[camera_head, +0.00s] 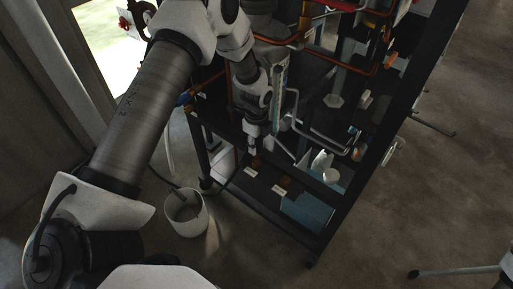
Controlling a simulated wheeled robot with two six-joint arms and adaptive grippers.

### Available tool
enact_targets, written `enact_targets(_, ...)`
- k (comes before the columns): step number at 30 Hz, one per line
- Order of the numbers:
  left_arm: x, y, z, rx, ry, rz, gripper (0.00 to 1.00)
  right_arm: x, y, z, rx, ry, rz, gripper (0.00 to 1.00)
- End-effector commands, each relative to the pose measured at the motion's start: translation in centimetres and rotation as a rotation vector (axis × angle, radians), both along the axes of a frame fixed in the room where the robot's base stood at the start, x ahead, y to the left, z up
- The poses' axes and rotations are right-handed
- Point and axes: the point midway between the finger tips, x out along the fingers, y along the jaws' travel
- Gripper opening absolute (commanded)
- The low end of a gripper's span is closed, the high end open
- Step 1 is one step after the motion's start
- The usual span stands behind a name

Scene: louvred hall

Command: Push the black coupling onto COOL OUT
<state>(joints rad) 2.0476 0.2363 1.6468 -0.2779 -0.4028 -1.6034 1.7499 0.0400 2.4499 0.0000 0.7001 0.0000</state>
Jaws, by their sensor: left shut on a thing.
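My left gripper (256,141) points down into the dark frame of the rig, just above and behind two small brownish ports on its lower deck. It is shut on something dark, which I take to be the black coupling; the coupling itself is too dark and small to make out. The near-left port (256,162) and the right port (285,181) each have a small pale label beside them. The label writing is too small to read, so I cannot tell which is COOL OUT. My right gripper is not in view.
A white bucket (186,214) stands on the floor left of the rig, with a dark hose near its rim. Orange and grey pipes (310,38) and dark uprights (383,125) crowd the rig around my left gripper. A blue box (307,210) sits at the rig's lower right.

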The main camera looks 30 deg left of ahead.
Motion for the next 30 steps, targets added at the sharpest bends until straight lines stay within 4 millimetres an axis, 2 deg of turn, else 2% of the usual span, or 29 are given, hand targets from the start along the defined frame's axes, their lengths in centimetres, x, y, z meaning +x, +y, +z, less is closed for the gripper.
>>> enact_targets(1, 0.0, 0.0, 1.5, 0.000, 0.000, 0.000, 0.00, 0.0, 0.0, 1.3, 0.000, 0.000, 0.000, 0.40)
enact_targets(6, 0.0, 0.0, 3.4, 0.000, 0.001, 0.000, 0.00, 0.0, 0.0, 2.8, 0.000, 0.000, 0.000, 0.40)
enact_targets(22, 0.0, 0.0, 3.3, 0.000, 0.000, 0.000, 0.00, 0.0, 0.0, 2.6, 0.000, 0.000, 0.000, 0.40)
enact_targets(26, 0.9, -0.5, 4.3, 0.001, -0.003, -0.013, 0.00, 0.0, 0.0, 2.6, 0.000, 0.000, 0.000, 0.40)
enact_targets(30, 1.8, -2.6, 6.4, 0.002, -0.002, -0.063, 0.00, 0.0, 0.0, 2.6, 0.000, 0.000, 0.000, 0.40)
